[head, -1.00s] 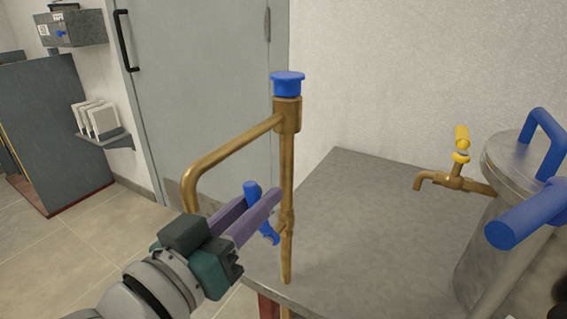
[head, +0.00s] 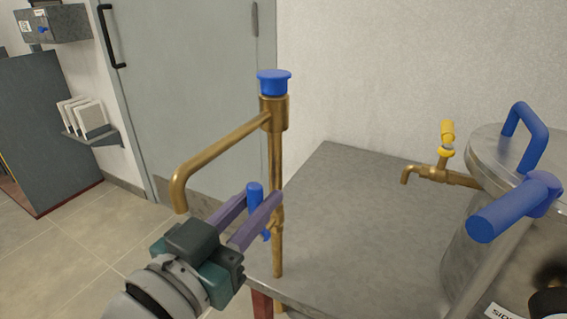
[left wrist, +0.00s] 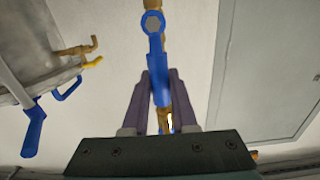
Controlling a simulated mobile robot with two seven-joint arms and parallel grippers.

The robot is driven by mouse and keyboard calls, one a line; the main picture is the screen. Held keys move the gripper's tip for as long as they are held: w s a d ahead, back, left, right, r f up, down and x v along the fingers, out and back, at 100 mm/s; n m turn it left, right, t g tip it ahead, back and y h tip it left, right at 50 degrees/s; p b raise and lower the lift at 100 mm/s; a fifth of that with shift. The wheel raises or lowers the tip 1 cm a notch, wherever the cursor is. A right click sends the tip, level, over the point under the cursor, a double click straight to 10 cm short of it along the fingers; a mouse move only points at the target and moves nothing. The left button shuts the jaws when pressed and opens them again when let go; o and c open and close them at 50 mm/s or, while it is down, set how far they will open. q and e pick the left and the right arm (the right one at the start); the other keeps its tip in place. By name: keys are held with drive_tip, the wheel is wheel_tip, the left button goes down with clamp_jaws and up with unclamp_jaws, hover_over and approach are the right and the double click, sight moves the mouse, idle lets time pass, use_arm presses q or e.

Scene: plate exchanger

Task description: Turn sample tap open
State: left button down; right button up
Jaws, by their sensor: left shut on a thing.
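A brass standpipe (head: 275,160) with a bent spout and a blue cap (head: 274,80) rises at the table's near left corner. A blue lever handle (head: 254,192) is on its lower part, and it also shows in the left wrist view (left wrist: 155,42), with a hex nut at its pivot. My left gripper (head: 263,198) is shut on this blue handle, one purple finger on each side. A second tap, brass with a yellow handle (head: 447,133), sticks out of the steel vessel (head: 460,235); nothing touches it. My right gripper is not in view.
The vessel has a blue top handle (head: 530,130) and a thick blue side lever (head: 500,213). The grey tabletop (head: 350,220) between standpipe and vessel is bare. A grey door (head: 190,90) and a small shelf (head: 95,137) are behind, to the left.

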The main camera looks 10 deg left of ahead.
use_arm(q)
drive_tip(key=c, duration=0.7)
unclamp_jaws()
drive_tip(key=shift+s, duration=0.1)
drive_tip(key=p+v, duration=0.1)
drive_tip(key=v, duration=0.8)
drive_tip(key=shift+s, duration=0.35)
drive_tip(key=shift+a+r, duration=0.1)
